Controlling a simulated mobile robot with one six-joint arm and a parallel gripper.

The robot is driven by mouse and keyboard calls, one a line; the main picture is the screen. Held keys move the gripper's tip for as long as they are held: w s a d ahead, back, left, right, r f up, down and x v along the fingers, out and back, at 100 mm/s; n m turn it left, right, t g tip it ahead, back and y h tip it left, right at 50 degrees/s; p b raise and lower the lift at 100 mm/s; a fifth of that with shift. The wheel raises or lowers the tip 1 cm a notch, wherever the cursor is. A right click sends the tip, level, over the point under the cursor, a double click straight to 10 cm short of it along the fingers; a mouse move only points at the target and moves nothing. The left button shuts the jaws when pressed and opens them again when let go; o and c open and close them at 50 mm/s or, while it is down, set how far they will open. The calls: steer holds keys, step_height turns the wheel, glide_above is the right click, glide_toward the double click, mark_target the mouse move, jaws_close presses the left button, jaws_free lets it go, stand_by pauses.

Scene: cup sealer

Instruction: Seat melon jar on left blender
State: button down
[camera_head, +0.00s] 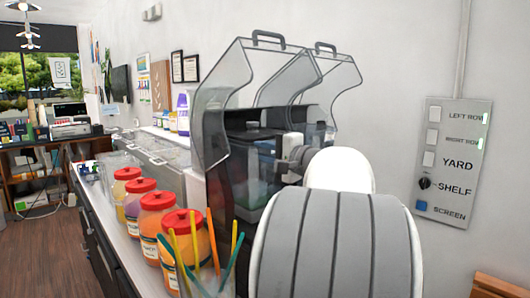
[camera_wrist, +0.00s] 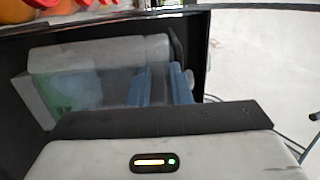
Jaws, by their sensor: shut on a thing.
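The left blender (camera_head: 222,180) has its clear hood swung up, and its dark housing stands open toward me. My gripper is mostly hidden behind my white wrist in the head view, inside the housing's opening. In the wrist view my gripper (camera_wrist: 165,85) is shut on a clear jar with a pale green patch, taken as the melon jar (camera_wrist: 95,60). The jar lies across the view between the dark housing walls. A dim green part also shows low in the housing in the head view (camera_head: 250,196). The jar's base is hidden, so I cannot tell whether it touches the blender's seat.
A second raised clear hood (camera_head: 338,75) stands behind the left one. Several red-lidded jars (camera_head: 158,222) line the counter at left, with coloured straws (camera_head: 196,250) in front. A switch panel (camera_head: 452,160) hangs on the right wall. My arm fills the lower middle.

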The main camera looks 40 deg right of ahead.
steer(key=shift+s+b, duration=0.1)
steer(key=shift+b, duration=0.2)
stand_by(0.4)
steer(key=c, duration=1.3)
jaws_free()
steer(key=shift+o, duration=0.2)
steer(key=shift+f, duration=0.3)
steer(key=s+d+b, duration=0.1)
steer(key=s+b, duration=0.1)
steer(key=s, duration=0.5)
steer(key=shift+s+r, duration=0.15)
steer(key=shift+s, duration=0.2)
